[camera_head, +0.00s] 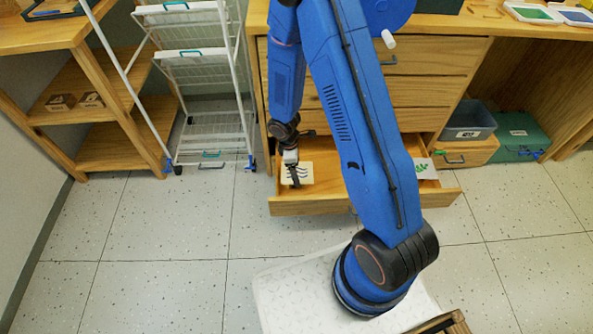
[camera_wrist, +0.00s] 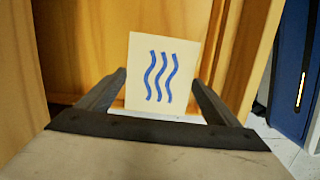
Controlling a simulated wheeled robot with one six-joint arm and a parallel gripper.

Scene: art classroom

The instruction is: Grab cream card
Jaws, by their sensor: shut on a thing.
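The cream card (camera_wrist: 162,72) carries three wavy blue lines and stands between my gripper's fingers in the wrist view. My gripper (camera_wrist: 160,105) is shut on its lower part. In the head view, my gripper (camera_head: 293,177) is at the left end of an open wooden drawer (camera_head: 360,202), with the cream card (camera_head: 303,171) at its fingers. I cannot tell whether the card still touches the drawer floor.
A white card with a green print (camera_head: 424,168) lies at the drawer's right end. A white wire rack (camera_head: 205,75) stands left of the wooden cabinet (camera_head: 430,90). A grey bin (camera_head: 467,120) and green box (camera_head: 522,135) are at the right.

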